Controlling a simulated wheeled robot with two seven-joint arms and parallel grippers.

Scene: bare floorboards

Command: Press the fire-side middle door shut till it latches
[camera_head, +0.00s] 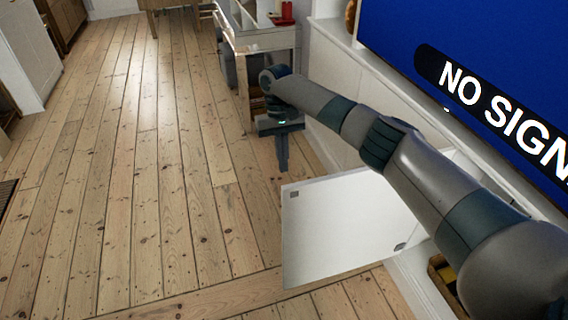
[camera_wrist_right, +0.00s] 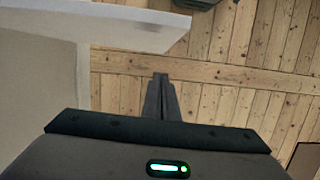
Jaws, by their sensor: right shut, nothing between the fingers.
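The white cabinet door (camera_head: 345,225) stands open, sticking out from the low white cabinet under the screen. A small dark fitting shows near its outer top corner. My right gripper (camera_head: 283,168) points down, just past the door's outer top corner in the head view. Its fingers are shut and empty, and they also show in the right wrist view (camera_wrist_right: 161,97). There, a pale panel (camera_wrist_right: 110,25), seemingly the door, lies above and left of the fingertips, with a visible gap. I cannot tell contact from the head view. My left gripper is not in view.
A big blue screen (camera_head: 480,85) stands above the cabinet. A pale desk (camera_head: 262,38) stands beyond the gripper. The wooden floor (camera_head: 140,190) at left is clear.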

